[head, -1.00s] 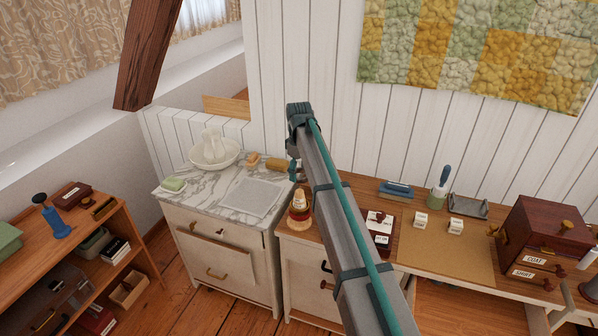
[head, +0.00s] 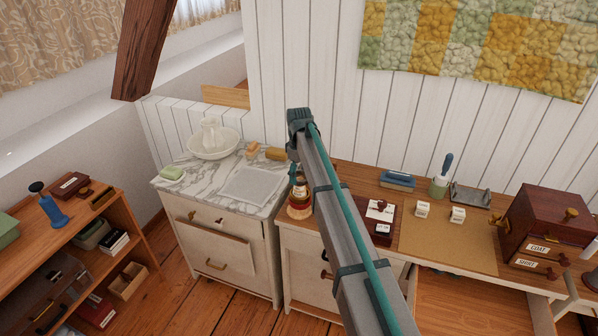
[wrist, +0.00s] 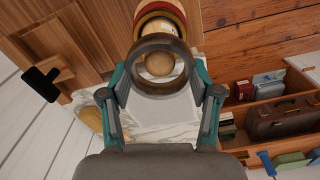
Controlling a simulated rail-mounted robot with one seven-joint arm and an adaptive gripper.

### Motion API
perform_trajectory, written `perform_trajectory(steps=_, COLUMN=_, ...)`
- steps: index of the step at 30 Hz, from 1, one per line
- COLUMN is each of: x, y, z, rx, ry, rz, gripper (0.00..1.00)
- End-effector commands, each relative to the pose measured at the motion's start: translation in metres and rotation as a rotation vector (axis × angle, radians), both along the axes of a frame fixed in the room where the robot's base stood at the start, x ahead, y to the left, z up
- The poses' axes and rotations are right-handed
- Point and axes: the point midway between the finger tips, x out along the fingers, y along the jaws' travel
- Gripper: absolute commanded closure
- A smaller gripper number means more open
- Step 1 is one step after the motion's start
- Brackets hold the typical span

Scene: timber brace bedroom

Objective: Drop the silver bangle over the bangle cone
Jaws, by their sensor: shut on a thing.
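The bangle cone (head: 299,207) stands at the left end of the wooden bench, with red and pale bands. In the wrist view the cone (wrist: 160,12) shows beyond my fingers, its round knob seen through the ring. The silver bangle (wrist: 160,91), a dull grey-brown metal ring here, is held between my fingertips. My gripper (wrist: 160,76) is shut on it. The knob lines up inside the ring in that view, but I cannot tell whether the ring is around it or still above. In the head view my gripper is mostly hidden behind my arm, close to the cone top.
The marble-topped washstand (head: 207,184) with a basin (head: 213,142) is left of the cone. A dark stamp box (head: 382,219), white cubes (head: 422,209) and a brown jewellery chest (head: 548,226) lie to the right. A low shelf (head: 135,215) stands at left.

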Motion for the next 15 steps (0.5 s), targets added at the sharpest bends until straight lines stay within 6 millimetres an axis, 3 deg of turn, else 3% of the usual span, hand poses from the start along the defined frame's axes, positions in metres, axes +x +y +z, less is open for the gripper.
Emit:
perform_trajectory(steps=14, x=0.0001, y=0.0000, z=-0.0068, rx=0.000, ry=0.000, rz=0.000, gripper=0.72)
perform_trajectory(steps=15, x=0.0001, y=0.0000, z=-0.0068, rx=0.000, ry=0.000, rz=0.000, gripper=0.31)
